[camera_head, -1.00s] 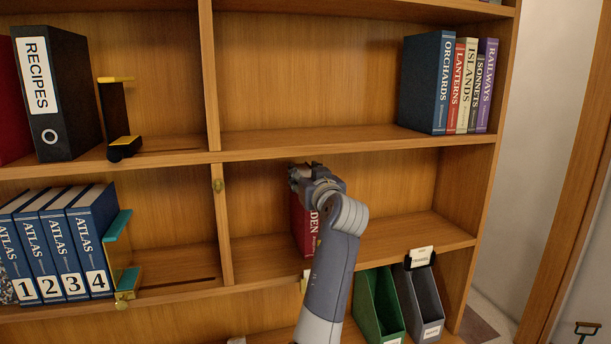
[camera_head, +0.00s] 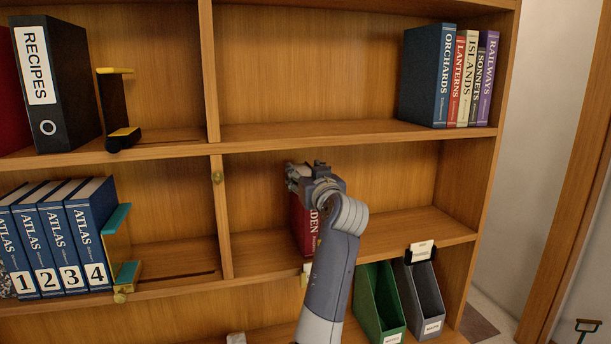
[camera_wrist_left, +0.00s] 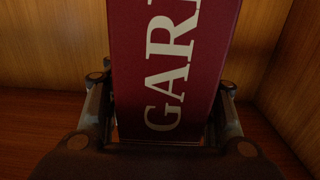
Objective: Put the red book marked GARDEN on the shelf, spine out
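The red GARDEN book (camera_head: 305,222) stands upright in the middle compartment of the shelf (camera_head: 410,232), its spine facing out. My left arm hides part of it in the head view. In the left wrist view the dark red spine (camera_wrist_left: 175,60) with pale letters fills the middle. My left gripper (camera_head: 309,176) is at the book's upper part, one finger on each side of it. In the wrist view its fingers (camera_wrist_left: 165,105) look spread, with thin gaps beside the book. My right gripper is not in view.
A green file holder (camera_head: 377,302) and a grey one (camera_head: 420,296) stand below right. Blue atlases (camera_head: 60,238) and a bookend (camera_head: 122,250) are left of the divider (camera_head: 218,215). Upper right holds several books (camera_head: 450,78). The middle compartment is free right of the book.

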